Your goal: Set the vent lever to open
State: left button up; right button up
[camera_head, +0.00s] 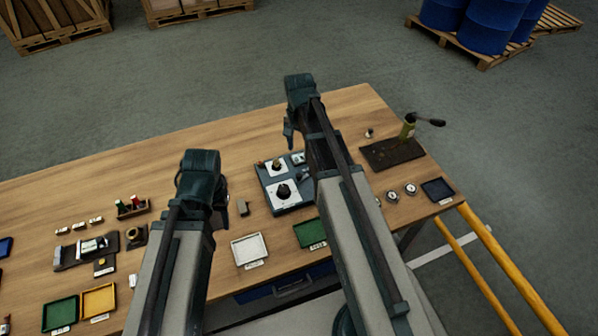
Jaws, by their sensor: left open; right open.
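I cannot tell for sure which part is the vent lever. A blue-grey control panel (266,197) lies on the table at the middle, with a black rotary knob (283,191) on a white plate and smaller controls behind it. My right arm hides the panel's right side. An olive-green post (408,128) with a black-ended lever (429,121) stands on a dark plate at the right, its lever sticking out rightward. My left gripper (183,190) is above the table left of the panel, its fingers mostly hidden. My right gripper (289,134) is above and behind the panel, open and empty.
A white tray (249,249) and a green tray (310,233) lie at the front of the wooden table (240,130). Small parts and trays fill the left. The table's back is clear.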

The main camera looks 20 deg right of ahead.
aim_at(299, 175)
pick_arm(q)
notch_tip(299, 175, down, 14)
jog(key=b, duration=1.3)
jog(key=shift+r, duration=0.25)
pick_arm(e)
notch_tip(299, 175, down, 14)
jog(key=shift+r, duration=0.2)
grip_shut()
